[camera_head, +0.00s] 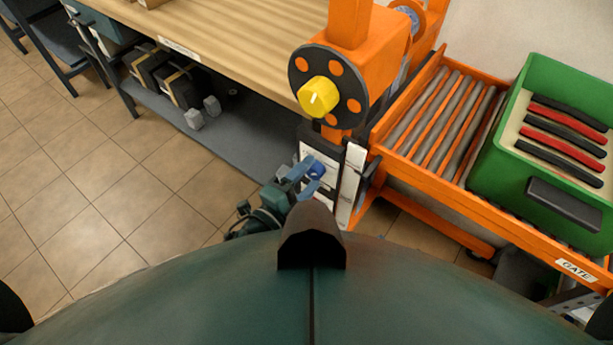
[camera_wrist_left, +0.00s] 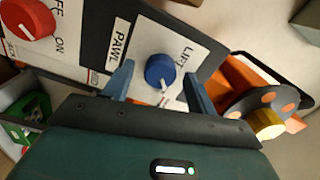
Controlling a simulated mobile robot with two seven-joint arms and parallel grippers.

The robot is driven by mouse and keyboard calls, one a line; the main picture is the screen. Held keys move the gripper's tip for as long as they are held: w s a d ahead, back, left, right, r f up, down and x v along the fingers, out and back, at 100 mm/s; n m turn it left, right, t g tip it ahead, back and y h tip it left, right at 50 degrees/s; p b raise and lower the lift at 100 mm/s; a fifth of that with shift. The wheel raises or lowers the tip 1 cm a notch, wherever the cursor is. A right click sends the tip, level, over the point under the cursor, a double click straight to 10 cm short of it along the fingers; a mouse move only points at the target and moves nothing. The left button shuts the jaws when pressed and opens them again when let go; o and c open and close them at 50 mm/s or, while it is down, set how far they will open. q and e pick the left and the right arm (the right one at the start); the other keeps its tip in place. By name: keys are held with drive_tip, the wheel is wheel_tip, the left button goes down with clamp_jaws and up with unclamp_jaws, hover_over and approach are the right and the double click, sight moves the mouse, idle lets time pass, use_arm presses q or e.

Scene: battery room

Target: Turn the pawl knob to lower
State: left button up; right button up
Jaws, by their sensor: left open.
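The blue pawl knob (camera_wrist_left: 160,70) sits on a white plate beside the label PAWL (camera_wrist_left: 118,40) in the left wrist view. The word LIFT is on the plate to its right; other lettering there is hidden or not readable. A white pointer shows at the knob's lower side. In the head view the knob (camera_head: 318,168) is small, on the panel below the orange crank post. My left gripper (camera_head: 305,179) is open, its blue fingers at the knob. In the wrist view one finger is on each side of the knob (camera_wrist_left: 158,76), with gaps visible. My right gripper is out of view.
A red OFF/ON knob (camera_wrist_left: 30,18) is on the same panel. A crank disc (camera_head: 347,100) with a yellow handle (camera_head: 318,97) stands above it. An orange roller rack (camera_head: 398,150) with a green crate (camera_head: 545,205) is at right; a wooden bench (camera_head: 240,40) is behind.

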use_arm(q)
drive_tip(key=b+v, duration=0.1)
drive_tip(key=v, duration=1.2)
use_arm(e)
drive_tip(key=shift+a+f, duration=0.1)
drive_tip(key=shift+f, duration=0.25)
use_arm(q)
drive_tip(key=s+a+f+n+g+y+p, duration=0.3)
drive_tip(key=a+n+y, duration=0.3)
drive_tip(key=n, duration=1.3)
drive_tip(key=shift+n+g+y+p, duration=0.4)
drive_tip(key=shift+g+y+p, duration=0.15)
drive_tip(key=shift+p, duration=0.35)
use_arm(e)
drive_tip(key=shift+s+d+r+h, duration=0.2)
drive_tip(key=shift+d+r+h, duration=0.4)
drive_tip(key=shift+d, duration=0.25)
use_arm(q)
drive_tip(key=shift+s+a+f, duration=0.1)
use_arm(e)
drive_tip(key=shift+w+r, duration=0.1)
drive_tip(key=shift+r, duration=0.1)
